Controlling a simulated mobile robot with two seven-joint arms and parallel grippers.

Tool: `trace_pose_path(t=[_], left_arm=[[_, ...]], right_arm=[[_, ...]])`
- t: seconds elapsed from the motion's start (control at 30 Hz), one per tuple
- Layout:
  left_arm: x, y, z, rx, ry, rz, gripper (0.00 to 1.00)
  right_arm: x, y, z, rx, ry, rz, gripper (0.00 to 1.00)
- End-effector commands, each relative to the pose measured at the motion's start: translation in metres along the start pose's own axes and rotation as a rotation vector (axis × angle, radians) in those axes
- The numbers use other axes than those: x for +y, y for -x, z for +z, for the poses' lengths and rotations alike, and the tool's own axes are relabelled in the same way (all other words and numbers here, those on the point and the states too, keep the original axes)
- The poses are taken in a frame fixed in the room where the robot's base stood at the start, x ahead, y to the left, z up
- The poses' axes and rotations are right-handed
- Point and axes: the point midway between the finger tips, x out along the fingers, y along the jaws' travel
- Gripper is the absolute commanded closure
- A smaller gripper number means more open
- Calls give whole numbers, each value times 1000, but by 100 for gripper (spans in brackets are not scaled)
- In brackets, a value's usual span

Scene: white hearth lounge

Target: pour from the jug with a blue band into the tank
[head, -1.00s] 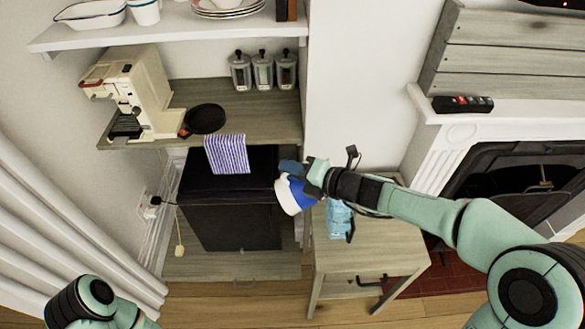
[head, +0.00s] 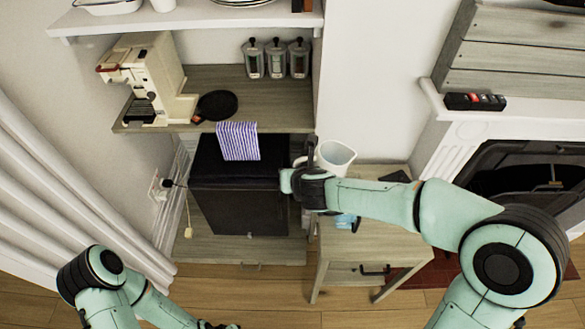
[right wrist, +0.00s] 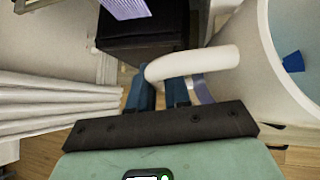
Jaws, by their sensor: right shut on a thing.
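The white jug (head: 335,153) is held above the small side table, mouth facing up toward the head camera. My right gripper (head: 307,160) is at its left side. In the right wrist view, the blue fingers of my right gripper (right wrist: 160,92) are shut on the jug's white handle (right wrist: 195,63). The jug body (right wrist: 262,62) fills the right side there, with a small blue patch inside the rim. A light blue thing (head: 346,221), perhaps the tank, stands on the side table, mostly hidden by my right arm.
The side table (head: 345,251) is below my right arm. A black cabinet (head: 235,205) with a striped cloth (head: 238,141) stands to its left. A coffee machine (head: 150,80), a black pan (head: 215,106) and several canisters (head: 276,59) are on the shelf. A fireplace is at right.

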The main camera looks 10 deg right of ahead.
Motion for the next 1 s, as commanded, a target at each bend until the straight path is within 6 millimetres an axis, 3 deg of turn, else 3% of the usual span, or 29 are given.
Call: trace_pose_path(t=[0.2, 0.57, 1.0], left_arm=[[-6, -13, 5, -8, 3, -3, 57], [-6, -12, 4, -7, 3, -3, 57], [10, 20, -9, 13, -5, 5, 57]], right_arm=[[-13, -16, -16, -1, 131, -126, 100], [-15, -15, -14, -3, 143, -141, 100], [-10, 10, 12, -5, 142, -140, 100]])
